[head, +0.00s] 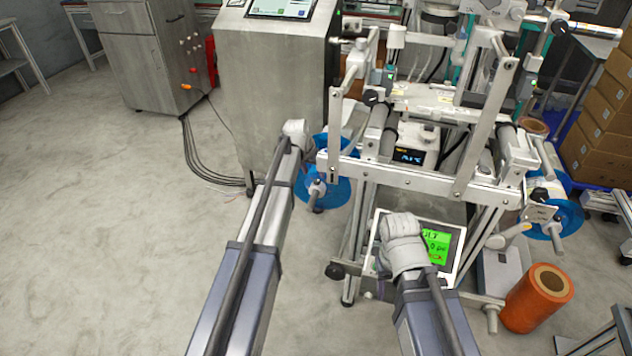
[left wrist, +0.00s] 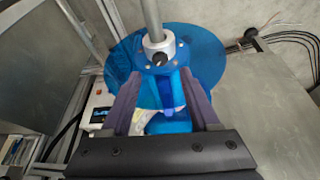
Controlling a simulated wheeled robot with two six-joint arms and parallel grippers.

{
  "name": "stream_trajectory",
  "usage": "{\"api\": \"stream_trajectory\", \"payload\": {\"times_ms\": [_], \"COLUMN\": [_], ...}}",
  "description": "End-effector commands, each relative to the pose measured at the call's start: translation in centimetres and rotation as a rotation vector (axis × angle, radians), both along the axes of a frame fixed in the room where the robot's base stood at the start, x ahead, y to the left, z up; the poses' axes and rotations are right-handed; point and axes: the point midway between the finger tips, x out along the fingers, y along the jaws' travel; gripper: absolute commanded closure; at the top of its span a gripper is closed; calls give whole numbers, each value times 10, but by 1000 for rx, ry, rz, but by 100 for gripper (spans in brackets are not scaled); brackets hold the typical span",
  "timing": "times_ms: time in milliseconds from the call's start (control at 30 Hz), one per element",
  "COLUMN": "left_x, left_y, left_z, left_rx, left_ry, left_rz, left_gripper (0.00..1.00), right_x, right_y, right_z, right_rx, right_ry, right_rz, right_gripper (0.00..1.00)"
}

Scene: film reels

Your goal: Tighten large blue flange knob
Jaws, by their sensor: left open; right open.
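The large blue flange (head: 335,190) is a disc on the left side of the film machine, partly behind my left arm in the head view. In the left wrist view the flange (left wrist: 205,50) sits on a grey shaft with a metal collar (left wrist: 158,48) and a small dark screw. A blue knob-like part (left wrist: 165,88) stands out below the collar, between the fingers of my left gripper (left wrist: 160,95). That gripper is open; finger contact with the part is unclear. In the head view, my right gripper (head: 402,240) is in front of the green-lit screen, its fingers hidden.
The machine frame (head: 430,175) stands close to both arms. A second blue flange (head: 568,215) is at its right side. An orange roll (head: 538,298) stands on the floor at right. A steel cabinet (head: 275,90) stands behind my left arm. Floor at left is clear.

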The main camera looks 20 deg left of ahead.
Motion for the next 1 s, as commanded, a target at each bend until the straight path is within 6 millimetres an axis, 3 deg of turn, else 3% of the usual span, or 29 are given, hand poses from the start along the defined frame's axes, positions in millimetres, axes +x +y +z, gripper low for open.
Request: {"api": "stream_trajectory", "payload": {"times_ms": [33,300,700,1000], "left_x": [4,17,20,20], "left_y": [-1,-3,-4,-4], "left_z": [-13,-45,-49,-49], "left_rx": [0,1,1,1], "left_ry": [0,0,0,0], "left_rz": [0,0,1,1], "left_gripper": [38,38,38,71], "right_x": [0,1,1,1], "right_y": [0,-1,-2,-2], "right_z": [-13,-44,-49,-49], "right_rx": [-1,-7,-8,-8], "right_ry": [0,-2,-4,-3], "right_rz": [0,2,3,3], "right_gripper": [50,50,50,50]}}
